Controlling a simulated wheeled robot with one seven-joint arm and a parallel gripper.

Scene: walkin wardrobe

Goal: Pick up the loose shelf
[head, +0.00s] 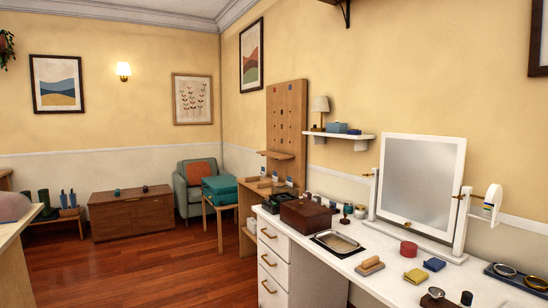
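A small wooden shelf (275,154) sits at the lower part of a tall wooden pegboard (290,105) against the right wall, above a wooden table. A white wall shelf (345,137) is further right and bears a lamp and blue boxes. I cannot tell from this view which shelf is loose. The wooden shelf looks level and bare, and is small and distant. My gripper is not in view.
A white dressing table (385,262) with a tilting mirror (418,180), a dark brown box (306,215) and several small items fills the right foreground. A wooden chest (132,215) and a green armchair (193,195) stand at the back. The red wooden floor (185,268) is open at centre left.

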